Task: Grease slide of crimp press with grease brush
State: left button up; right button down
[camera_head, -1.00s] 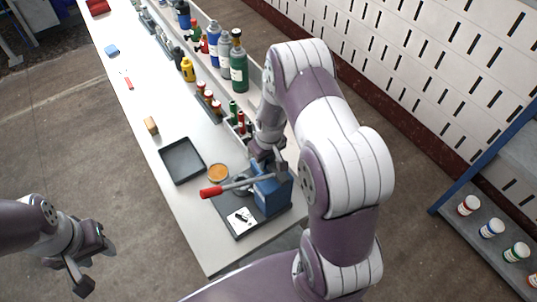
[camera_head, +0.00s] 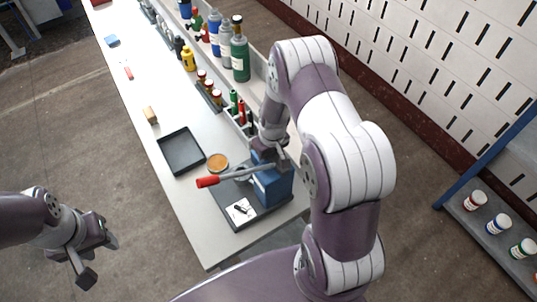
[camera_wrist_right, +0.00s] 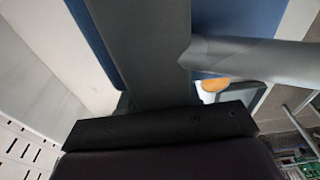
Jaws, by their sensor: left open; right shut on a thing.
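The blue crimp press (camera_head: 271,188) stands on a dark base plate (camera_head: 224,211) near the bench's front end. Its grey lever with a red handle (camera_head: 207,182) points left. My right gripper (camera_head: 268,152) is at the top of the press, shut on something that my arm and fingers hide. In the right wrist view a dark finger (camera_wrist_right: 145,60) lies before the blue press body (camera_wrist_right: 240,18). I cannot make out the grease brush. A round tin with an orange-brown top (camera_head: 217,162) sits beside the base plate. My left gripper (camera_head: 98,262) is open and empty, off the bench's left side.
A dark empty tray (camera_head: 181,151) lies left of the tin. A brown block (camera_head: 150,115) lies farther back. Bottles, including a green one (camera_head: 240,58), line the bench's right side. A shelf with several jars (camera_head: 497,223) stands at the right.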

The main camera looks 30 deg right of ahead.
jog(key=shift+a+f, duration=0.1)
jog(key=shift+f, duration=0.05)
jog(key=shift+f, duration=0.15)
jog(key=shift+f+b, duration=0.3)
jog(key=shift+b, duration=0.15)
jog(key=shift+w, duration=0.2)
jog(key=shift+w, duration=0.75)
jog(key=shift+w+a+b, duration=0.1)
jog(key=shift+w+b, duration=0.25)
jog(key=shift+w, duration=0.55)
jog(key=shift+w+a+f+b, duration=0.15)
jog(key=shift+w+b, duration=0.6)
jog(key=shift+w, duration=0.95)
jog(key=shift+s, duration=0.1)
